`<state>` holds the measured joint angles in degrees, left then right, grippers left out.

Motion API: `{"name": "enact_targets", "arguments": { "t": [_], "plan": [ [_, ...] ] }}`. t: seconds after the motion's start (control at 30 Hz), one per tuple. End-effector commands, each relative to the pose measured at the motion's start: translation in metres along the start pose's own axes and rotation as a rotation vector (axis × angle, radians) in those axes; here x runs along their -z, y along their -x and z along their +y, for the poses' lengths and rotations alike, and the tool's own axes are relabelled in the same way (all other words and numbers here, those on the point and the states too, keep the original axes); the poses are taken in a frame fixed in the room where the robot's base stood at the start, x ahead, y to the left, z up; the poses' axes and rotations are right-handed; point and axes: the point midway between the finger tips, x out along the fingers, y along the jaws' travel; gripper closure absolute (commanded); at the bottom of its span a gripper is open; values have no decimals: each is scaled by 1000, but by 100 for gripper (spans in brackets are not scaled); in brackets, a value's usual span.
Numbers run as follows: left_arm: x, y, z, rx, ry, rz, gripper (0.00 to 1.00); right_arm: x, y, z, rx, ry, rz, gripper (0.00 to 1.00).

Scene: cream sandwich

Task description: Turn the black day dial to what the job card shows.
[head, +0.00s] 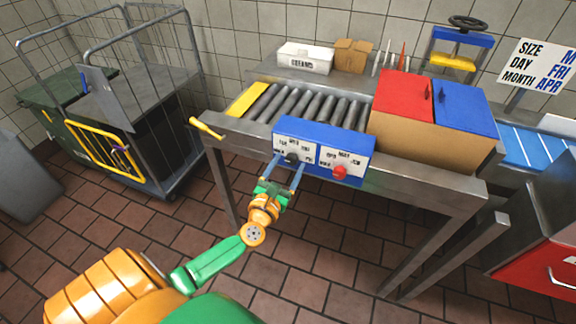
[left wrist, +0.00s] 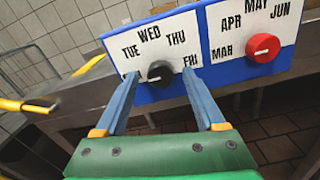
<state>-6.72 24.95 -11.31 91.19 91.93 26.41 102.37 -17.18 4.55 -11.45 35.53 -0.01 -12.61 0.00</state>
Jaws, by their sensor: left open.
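The black day dial (head: 291,158) is on the left white panel of a blue box (head: 323,134) at the table's front. The left wrist view shows the dial (left wrist: 160,73) with TUE, WED, THU and FRI around it; a label at lower left is mostly hidden by a finger. A pale mark seems to lie on the dial's left side, but its exact aim is unclear. My left gripper (head: 288,167) is open, its fingers either side of the dial with gaps. The job card (head: 538,66) reads DAY FRI, MONTH APR; its SIZE entry is cut off after M.
A red month dial (left wrist: 262,48) sits right of the black one, its white mark toward MAR. A roller conveyor (head: 310,104) lies behind the box. A lidded red-and-blue carton (head: 425,145) stands right. A yellow handle (head: 207,128) juts out left.

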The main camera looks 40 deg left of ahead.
Motion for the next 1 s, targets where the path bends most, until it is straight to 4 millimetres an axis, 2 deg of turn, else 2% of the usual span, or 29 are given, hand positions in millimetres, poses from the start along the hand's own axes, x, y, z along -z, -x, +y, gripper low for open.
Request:
{"name": "enact_targets", "arguments": {
  "t": [0.1,0.3,0.37,0.67,1.0],
  "plan": [
    [0,0,0,0,0,0,31,0,0,0,0,0,0,50],
    [0,0,0,1,-1,1,85,0,0,0,0,0,0,50],
    [0,0,0,1,-1,1,100,0,0,0,0,0,0,50],
    [0,1,0,0,-27,1,100,0,1,0,0,0,0,50],
    [-1,1,0,0,-248,1,100,1,8,0,0,0,0,50]
  ]
}}
